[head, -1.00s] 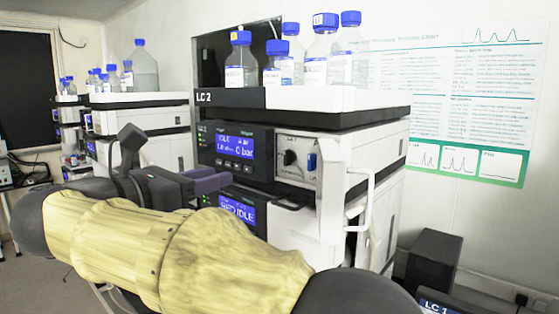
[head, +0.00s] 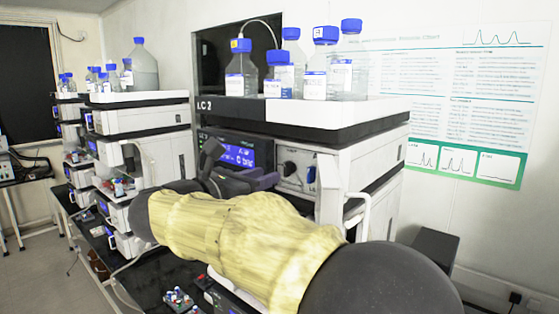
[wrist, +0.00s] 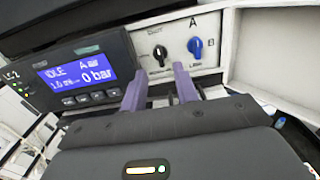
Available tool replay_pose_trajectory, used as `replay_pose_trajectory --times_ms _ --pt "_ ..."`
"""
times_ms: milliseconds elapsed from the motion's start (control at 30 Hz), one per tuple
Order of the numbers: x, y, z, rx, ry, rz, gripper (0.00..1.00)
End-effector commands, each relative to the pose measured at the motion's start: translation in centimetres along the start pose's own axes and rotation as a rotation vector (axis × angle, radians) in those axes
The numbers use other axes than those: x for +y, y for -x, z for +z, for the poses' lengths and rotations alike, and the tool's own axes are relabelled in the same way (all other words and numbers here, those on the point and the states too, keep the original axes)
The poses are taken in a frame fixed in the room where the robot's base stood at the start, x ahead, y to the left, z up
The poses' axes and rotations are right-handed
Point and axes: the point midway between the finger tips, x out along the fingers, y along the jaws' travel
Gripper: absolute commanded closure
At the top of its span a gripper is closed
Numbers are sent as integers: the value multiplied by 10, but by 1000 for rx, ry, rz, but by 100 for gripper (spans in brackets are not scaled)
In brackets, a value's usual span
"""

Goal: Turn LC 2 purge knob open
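The LC 2 stack (head: 300,140) stands in the middle of the head view. Its pump module shows a blue display (wrist: 72,70) reading IDLE and 0 bar. Right of the display is a pale panel with a black knob (wrist: 160,55) and a blue knob (wrist: 195,48). My gripper (wrist: 159,72) is open and empty. Its two purple fingers point at the panel, and the black knob shows between and beyond their tips. I see no contact. The gripper also shows left of the knobs in the head view.
Blue-capped bottles (head: 325,65) stand in the white tray on top of the stack. A white tube handle (head: 361,215) sticks out at the stack's right front. A second stack (head: 140,130) stands to the left. Small vials (head: 178,300) lie on the dark bench below my arm.

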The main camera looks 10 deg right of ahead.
Motion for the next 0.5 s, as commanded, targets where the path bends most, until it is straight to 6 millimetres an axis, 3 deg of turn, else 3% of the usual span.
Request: replay_pose_trajectory --times_ms 233,500 --pt "0 -43 3 0 3 -2 70" --pt "0 -60 0 0 1 1 70"
